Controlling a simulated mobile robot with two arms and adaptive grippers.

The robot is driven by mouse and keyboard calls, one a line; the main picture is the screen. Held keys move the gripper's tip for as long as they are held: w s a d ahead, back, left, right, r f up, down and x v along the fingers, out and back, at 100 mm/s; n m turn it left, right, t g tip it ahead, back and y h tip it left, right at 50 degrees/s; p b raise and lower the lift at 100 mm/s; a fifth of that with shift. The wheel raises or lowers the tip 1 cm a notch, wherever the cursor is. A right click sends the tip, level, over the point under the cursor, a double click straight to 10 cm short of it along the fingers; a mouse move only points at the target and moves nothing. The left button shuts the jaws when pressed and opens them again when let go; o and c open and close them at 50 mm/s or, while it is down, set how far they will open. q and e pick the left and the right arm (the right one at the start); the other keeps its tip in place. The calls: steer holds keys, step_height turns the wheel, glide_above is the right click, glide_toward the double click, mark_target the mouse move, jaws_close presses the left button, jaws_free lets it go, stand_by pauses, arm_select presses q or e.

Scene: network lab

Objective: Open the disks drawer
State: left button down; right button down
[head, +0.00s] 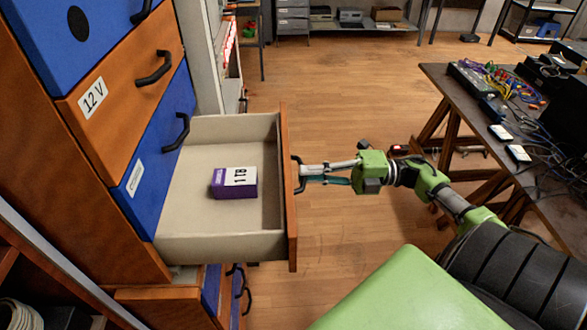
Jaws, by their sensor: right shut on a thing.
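An open drawer (220,245) extends to the right out of the wooden cabinet. Its inside is beige and its front panel is orange wood. A purple and white box marked 1TB (235,182) lies inside it. My right gripper (303,173) is shut on the dark handle (298,175) on the outer face of the drawer front. The front panel is seen nearly edge-on, so any label on it is hidden. My left gripper does not show.
Closed blue and orange drawers sit above, one labelled 12 V (93,97), with dark protruding handles (154,68). A dark table (470,110) with cables and devices stands at the right. The wooden floor (345,100) between cabinet and table is mostly clear.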

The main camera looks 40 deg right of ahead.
steer(key=shift+s+d, duration=0.2)
steer(key=shift+d, duration=0.1)
steer(key=c, duration=2.1)
jaws_free()
steer(key=shift+c, duration=0.2)
steer(key=v, duration=1.2)
steer(key=shift+f, duration=0.1)
